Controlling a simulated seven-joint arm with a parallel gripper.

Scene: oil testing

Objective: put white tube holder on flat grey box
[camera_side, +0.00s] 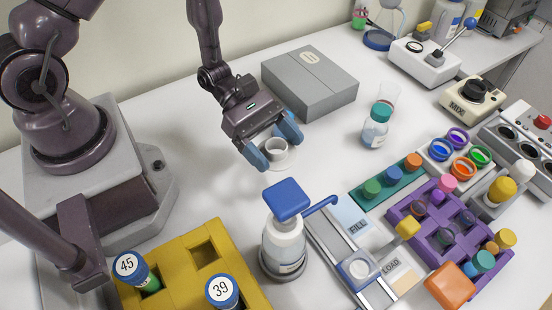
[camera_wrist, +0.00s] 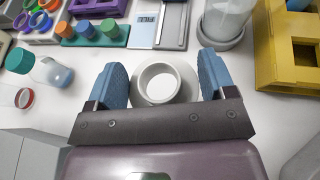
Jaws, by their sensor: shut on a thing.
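The white tube holder (camera_side: 277,147) is a short round ring on a wider flat base. My gripper (camera_side: 271,141) is shut on it, with one blue finger on each side. In the wrist view the holder (camera_wrist: 190,82) sits between the two fingers, its ring opening facing the camera, empty. It is at or just above the white table; I cannot tell if it touches. The flat grey box (camera_side: 325,92) lies behind and to the right of my gripper, with nothing on its lid but a small label. Part of it shows at lower left in the wrist view (camera_wrist: 30,155).
A white pump bottle (camera_side: 283,245) with a blue top stands in front. A teal-capped jar (camera_side: 376,128) stands right of the box. A yellow rack (camera_side: 185,255) is at front left, and a purple rack (camera_side: 425,245) at right. Table around the holder is clear.

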